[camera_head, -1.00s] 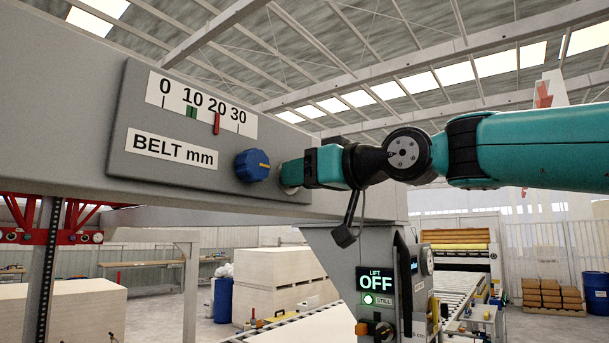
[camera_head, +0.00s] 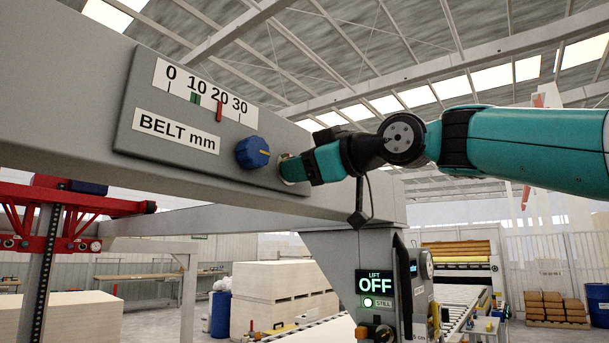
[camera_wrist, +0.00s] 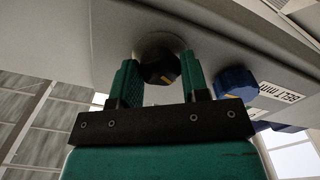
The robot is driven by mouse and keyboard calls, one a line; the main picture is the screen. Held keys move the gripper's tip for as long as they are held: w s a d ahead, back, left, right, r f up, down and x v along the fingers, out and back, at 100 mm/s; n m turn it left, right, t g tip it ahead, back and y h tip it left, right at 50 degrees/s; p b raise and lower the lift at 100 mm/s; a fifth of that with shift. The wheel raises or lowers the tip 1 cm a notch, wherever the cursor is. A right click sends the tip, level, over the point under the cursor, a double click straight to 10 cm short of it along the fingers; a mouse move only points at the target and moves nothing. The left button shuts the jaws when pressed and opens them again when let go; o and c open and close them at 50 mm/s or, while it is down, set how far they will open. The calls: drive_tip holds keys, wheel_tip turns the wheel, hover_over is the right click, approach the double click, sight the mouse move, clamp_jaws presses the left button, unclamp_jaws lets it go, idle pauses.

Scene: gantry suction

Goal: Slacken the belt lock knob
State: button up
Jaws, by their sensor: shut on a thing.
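A dark round knob (camera_wrist: 158,66) with a yellow mark sits on a pale disc on the grey beam, between the two fingers of my gripper (camera_wrist: 161,80) in the wrist view. My gripper is shut on it. The BELT mm scale (camera_head: 205,92) has a green mark near 10 and a red pointer near 20.
The grey beam (camera_head: 60,90) runs behind the panel (camera_head: 130,100). Below, a post carries a display (camera_head: 375,285) reading LIFT OFF, with a lit STILL lamp. A red frame (camera_head: 90,205) stands at left. Stacked boards (camera_head: 285,290) and a roller conveyor lie beyond.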

drive_tip(key=shift+n, duration=0.7)
drive_tip(key=shift+b, duration=0.3)
drive_tip(key=shift+s, duration=0.1)
drive_tip(key=o, duration=0.9)
drive_tip(key=shift+a, duration=0.1)
drive_tip(key=shift+b+v, duration=2.85)
drive_tip(key=shift+v, duration=5.9)
